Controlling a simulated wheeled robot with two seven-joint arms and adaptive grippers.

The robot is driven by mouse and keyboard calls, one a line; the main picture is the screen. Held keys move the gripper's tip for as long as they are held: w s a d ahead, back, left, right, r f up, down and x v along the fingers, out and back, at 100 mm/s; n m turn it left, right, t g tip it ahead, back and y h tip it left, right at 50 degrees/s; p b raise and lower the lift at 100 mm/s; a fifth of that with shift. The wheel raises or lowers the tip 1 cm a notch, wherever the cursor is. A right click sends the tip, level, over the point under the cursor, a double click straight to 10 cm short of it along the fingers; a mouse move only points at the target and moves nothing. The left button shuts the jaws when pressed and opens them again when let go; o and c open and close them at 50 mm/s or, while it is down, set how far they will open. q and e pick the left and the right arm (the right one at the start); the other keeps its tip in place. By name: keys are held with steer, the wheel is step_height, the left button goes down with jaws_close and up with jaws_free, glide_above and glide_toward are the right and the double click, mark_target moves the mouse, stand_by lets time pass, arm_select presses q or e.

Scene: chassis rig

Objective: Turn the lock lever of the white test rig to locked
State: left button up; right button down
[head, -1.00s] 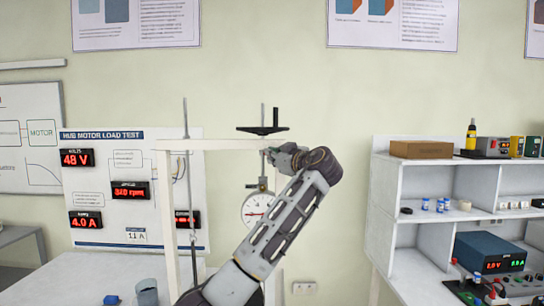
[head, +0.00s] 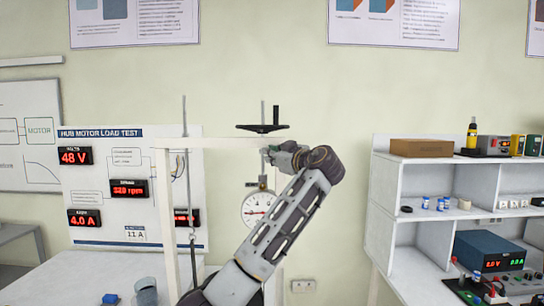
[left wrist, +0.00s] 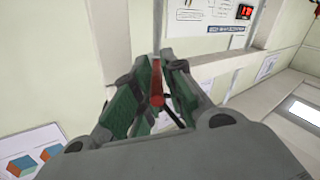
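The white test rig (head: 220,144) is an upright frame with a top beam, in the middle of the head view. My left arm reaches up in front of it. My left gripper (head: 272,154) is just below the right part of the beam. In the left wrist view a narrow red lever (left wrist: 157,84) stands between the green-padded fingers of my left gripper (left wrist: 160,72). The fingers look apart, with gaps beside the lever; contact is unclear. In the head view the lever is hidden by my gripper. My right gripper is not in view.
A black handwheel (head: 262,128) sits above the beam on a threaded rod. A round dial gauge (head: 258,206) hangs below, partly behind my arm. A display panel (head: 128,212) stands at left. White shelves (head: 407,186) with instruments stand at right.

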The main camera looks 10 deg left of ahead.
arm_select(q)
steer(key=shift+s+d+f, duration=0.55)
steer(key=shift+s+d, duration=0.2)
steer(key=r+v, duration=0.1)
steer(key=v, duration=0.8)
steer(key=shift+s+d, duration=0.2)
steer(key=shift+d, duration=0.15)
steer(key=shift+a, duration=0.15)
